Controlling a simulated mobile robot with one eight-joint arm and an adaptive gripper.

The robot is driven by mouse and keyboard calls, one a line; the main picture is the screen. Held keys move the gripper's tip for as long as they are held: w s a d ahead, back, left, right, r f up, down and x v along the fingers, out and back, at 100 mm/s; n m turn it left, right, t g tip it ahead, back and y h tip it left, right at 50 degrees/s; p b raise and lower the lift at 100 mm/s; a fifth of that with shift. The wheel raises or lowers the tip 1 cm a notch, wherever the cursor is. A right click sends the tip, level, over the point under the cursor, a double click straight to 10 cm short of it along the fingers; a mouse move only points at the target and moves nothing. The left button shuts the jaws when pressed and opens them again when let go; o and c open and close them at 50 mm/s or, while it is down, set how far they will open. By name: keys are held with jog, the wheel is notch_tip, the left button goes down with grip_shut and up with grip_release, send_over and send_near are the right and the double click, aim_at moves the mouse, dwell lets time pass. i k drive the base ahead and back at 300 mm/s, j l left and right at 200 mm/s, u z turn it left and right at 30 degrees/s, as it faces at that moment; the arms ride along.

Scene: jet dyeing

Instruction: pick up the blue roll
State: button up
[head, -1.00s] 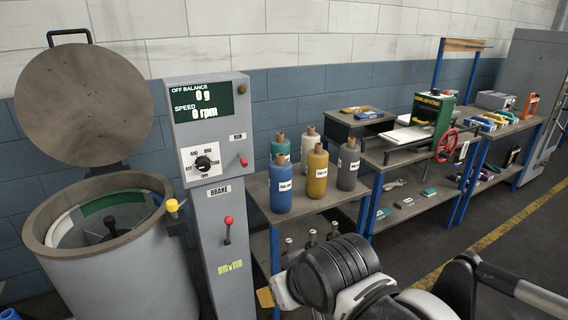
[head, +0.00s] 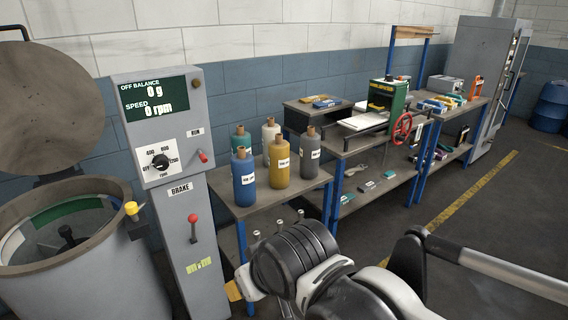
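The blue roll (head: 243,182) stands upright on a grey table, with a brown core at its top and a white label on its front. It is the front-left one in a group of rolls. My arm shows at the bottom middle, in front of and below the table. A yellowish tip (head: 234,291) shows at the arm's left end, but my gripper's fingers cannot be made out clearly. No roll is seen in contact with my arm.
A yellow roll (head: 280,163), grey roll (head: 309,154), white roll (head: 270,138) and teal roll (head: 240,142) crowd beside the blue one. A grey control post (head: 182,215) stands close on the left. A workbench (head: 350,147) with a green machine (head: 386,101) is to the right.

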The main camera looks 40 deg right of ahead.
aim_at(243, 163)
jog(key=k+l, duration=0.1)
jog(key=l, duration=0.7)
jog(key=k+l, duration=0.1)
jog(key=l, duration=1.45)
jog(key=k, duration=0.05)
